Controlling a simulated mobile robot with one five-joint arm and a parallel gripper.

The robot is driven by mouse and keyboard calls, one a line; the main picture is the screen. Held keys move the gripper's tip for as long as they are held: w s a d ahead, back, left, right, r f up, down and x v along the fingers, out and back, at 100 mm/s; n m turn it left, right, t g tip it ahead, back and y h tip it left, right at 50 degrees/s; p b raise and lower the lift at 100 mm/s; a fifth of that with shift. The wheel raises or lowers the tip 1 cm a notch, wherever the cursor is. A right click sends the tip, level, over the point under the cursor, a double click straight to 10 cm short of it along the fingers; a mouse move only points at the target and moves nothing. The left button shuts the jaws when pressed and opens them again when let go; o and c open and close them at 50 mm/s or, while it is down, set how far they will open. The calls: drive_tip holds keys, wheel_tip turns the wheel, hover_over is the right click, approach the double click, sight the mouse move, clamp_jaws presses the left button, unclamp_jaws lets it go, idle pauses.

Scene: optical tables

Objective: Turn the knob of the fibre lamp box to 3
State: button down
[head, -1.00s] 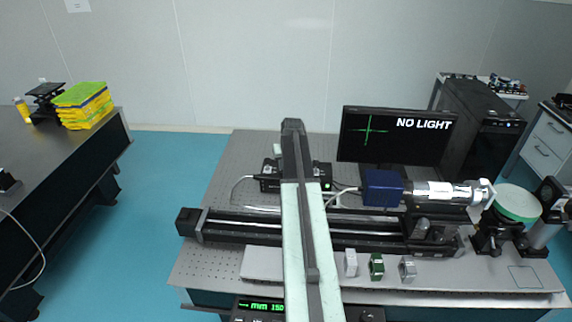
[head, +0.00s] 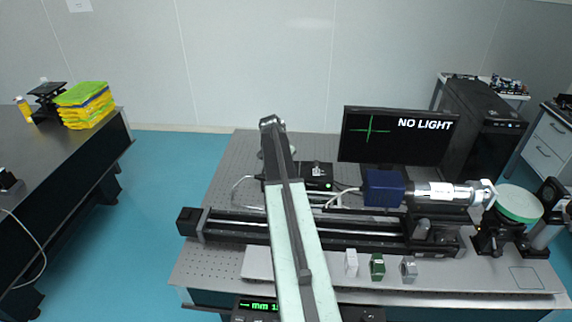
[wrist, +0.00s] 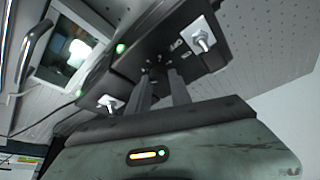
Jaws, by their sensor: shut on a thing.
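The fibre lamp box (head: 317,173) is a black box with a green light, on the perforated table behind the long rail. My arm covers part of it in the head view. In the wrist view the dark box (wrist: 212,62) fills the upper middle, with a green light and metal switches on it. My gripper (wrist: 158,74) is shut on the knob at the box's face. The fingers hide most of the knob, and I cannot read its setting.
A monitor (head: 398,137) reading "NO LIGHT" stands behind at the right. A blue camera block with a silver tube (head: 383,188) is right of the box. The rail (head: 330,232) crosses in front, with small mounts (head: 377,266) nearer. A bent metal rod (wrist: 33,50) is close by.

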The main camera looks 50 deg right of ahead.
drive_tip(key=shift+m, duration=0.5)
drive_tip(key=c, duration=1.2)
unclamp_jaws()
drive_tip(key=shift+o, duration=0.2)
drive_tip(key=p+v, duration=0.7)
drive_tip(key=shift+r, duration=0.4)
drive_tip(key=shift+w+a, duration=0.15)
